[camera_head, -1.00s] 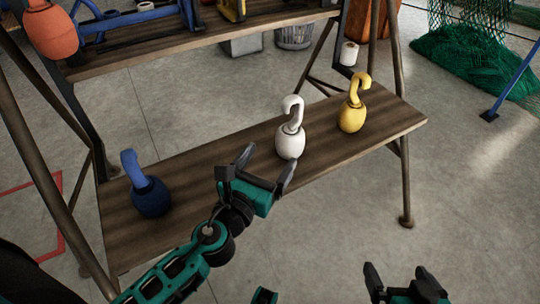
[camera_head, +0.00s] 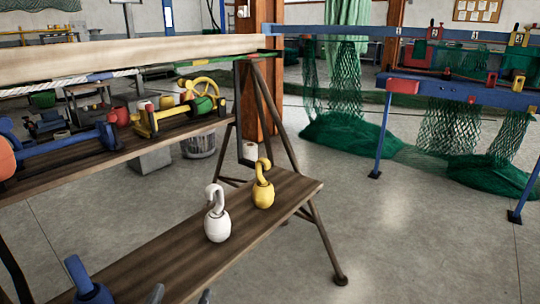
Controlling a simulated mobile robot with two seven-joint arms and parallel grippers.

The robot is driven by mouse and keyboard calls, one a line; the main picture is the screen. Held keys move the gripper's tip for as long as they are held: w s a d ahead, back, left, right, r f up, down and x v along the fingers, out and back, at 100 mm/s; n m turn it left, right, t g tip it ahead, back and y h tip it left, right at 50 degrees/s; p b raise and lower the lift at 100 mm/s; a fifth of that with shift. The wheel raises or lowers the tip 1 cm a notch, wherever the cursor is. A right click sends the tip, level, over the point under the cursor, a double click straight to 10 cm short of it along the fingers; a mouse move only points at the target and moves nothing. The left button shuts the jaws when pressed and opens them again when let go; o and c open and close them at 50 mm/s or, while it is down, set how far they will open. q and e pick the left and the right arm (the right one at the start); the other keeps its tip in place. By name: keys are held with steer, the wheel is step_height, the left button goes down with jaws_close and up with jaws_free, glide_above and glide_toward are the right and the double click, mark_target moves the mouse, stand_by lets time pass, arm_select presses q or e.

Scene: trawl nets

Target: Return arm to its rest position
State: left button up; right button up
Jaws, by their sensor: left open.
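Only the two dark fingertips of my left gripper (camera_head: 180,296) show, at the bottom edge of the head view. They stand apart with nothing seen between them, so the gripper is open. They are in front of the wooden lower shelf (camera_head: 150,262), between the blue hook weight (camera_head: 92,290) on the left and the white hook weight (camera_head: 217,224) on the right. The rest of the left arm is out of view. My right gripper is out of view. The yellow hook weight (camera_head: 263,192) stands upright behind the white one.
An upper shelf (camera_head: 75,160) holds a yellow wheeled tool (camera_head: 190,108) and blue parts. The shelf's splayed leg (camera_head: 325,245) reaches the floor at right. Green nets (camera_head: 350,135) hang from blue frames behind. Floor at lower right is clear.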

arm_select(q)
steer(key=s+d+f+n+g+h, duration=0.1)
steer(key=s+f+n+g, duration=0.35)
steer(key=n, duration=1.25)
steer(key=s+d+f+n+g+h, duration=0.1)
steer(key=s+d+f+n+g, duration=0.3)
steer(key=n, duration=1.3)
steer(key=s+a+r+p, duration=0.1)
steer(key=a+r+p, duration=0.2)
steer(key=r+p, duration=0.3)
steer(key=s+a+r+t+y+p, duration=0.1)
steer(key=r+p, duration=0.6)
steer(key=p, duration=0.7)
steer(key=shift+s+a+p, duration=0.3)
steer(key=shift+s+a, duration=0.3)
steer(key=shift+a, duration=0.5)
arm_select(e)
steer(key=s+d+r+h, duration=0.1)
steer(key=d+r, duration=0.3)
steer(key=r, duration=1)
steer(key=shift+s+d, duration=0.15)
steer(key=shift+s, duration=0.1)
arm_select(q)
steer(key=shift+c, duration=0.5)
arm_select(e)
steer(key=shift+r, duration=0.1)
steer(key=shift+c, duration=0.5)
